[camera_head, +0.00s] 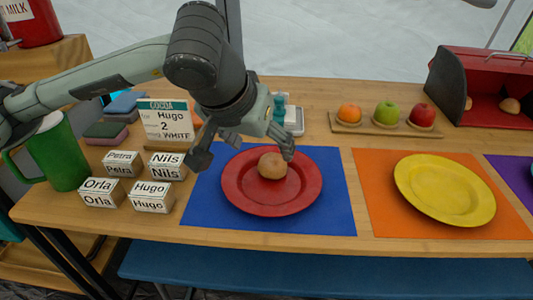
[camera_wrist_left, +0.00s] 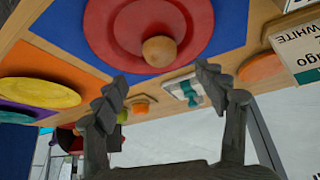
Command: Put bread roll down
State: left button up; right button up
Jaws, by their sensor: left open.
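A round brown bread roll (camera_head: 272,166) rests on the red plate (camera_head: 240,197), near its middle. The plate lies on the blue mat (camera_head: 335,219). My left gripper (camera_head: 243,153) is open and empty above the plate's far side, its fingers spread apart. One fingertip appears close to the roll in the head view; whether it touches cannot be told. In the left wrist view, the roll (camera_wrist_left: 160,51) shows on the red plate (camera_wrist_left: 198,22), beyond the gap between the open fingertips (camera_wrist_left: 161,77). My right gripper is out of view.
A yellow plate (camera_head: 445,190) lies on an orange mat. Behind are a fruit tray (camera_head: 368,128) and a red-and-black bread box (camera_head: 455,85).

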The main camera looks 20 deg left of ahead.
pick_arm(q)
jog(key=shift+v, duration=1.35)
dwell(0.4)
